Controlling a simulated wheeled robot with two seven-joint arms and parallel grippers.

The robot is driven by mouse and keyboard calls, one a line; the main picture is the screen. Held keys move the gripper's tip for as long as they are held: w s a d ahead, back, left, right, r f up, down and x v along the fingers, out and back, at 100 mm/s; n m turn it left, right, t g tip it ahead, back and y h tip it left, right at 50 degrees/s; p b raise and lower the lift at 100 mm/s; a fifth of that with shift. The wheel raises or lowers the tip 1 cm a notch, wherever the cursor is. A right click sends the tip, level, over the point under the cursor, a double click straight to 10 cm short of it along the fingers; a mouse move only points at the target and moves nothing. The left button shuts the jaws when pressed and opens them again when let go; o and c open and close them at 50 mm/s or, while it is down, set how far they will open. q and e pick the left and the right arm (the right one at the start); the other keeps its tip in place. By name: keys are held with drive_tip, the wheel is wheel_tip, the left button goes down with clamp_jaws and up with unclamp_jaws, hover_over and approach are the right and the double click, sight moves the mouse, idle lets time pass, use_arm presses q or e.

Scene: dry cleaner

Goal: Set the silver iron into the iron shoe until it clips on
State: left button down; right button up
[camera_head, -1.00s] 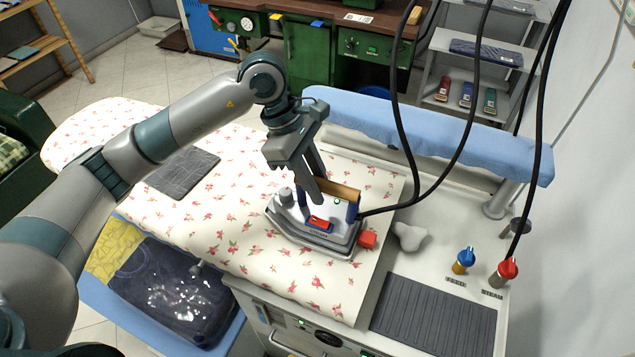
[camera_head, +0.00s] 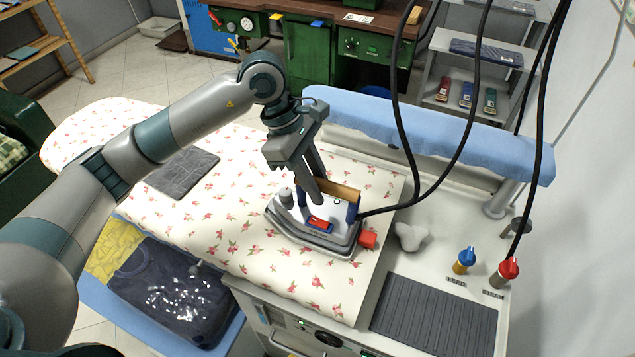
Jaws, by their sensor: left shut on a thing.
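The silver iron (camera_head: 296,217) is on the flowered ironing board, its tip to the upper left. It has a wooden handle (camera_head: 341,191) on blue posts and a red piece on its body. My left gripper (camera_head: 316,186) comes down from above and is shut on the handle. A grey plate with a darker rim (camera_head: 312,244), probably the iron shoe, shows under the iron. A red block (camera_head: 367,239) sticks out at its heel end. The iron looks level over it; I cannot tell whether they are clipped together. My right gripper is not in view.
A black hose runs up from the iron's heel. A grey pad (camera_head: 183,172) lies on the board (camera_head: 240,262). A blue padded arm (camera_head: 430,128) spans behind.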

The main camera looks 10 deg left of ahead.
use_arm(q)
drive_tip(key=shift+w+f+b, duration=0.1)
drive_tip(key=shift+b, duration=0.3)
idle(0.8)
drive_tip(key=shift+f+b, duration=0.3)
drive_tip(key=shift+b, duration=0.15)
idle(0.8)
drive_tip(key=shift+f, duration=0.2)
idle(0.7)
drive_tip(key=shift+r, duration=0.25)
drive_tip(key=shift+r, duration=0.3)
drive_tip(key=shift+r+p, duration=0.7)
drive_tip(key=shift+r, duration=2.4)
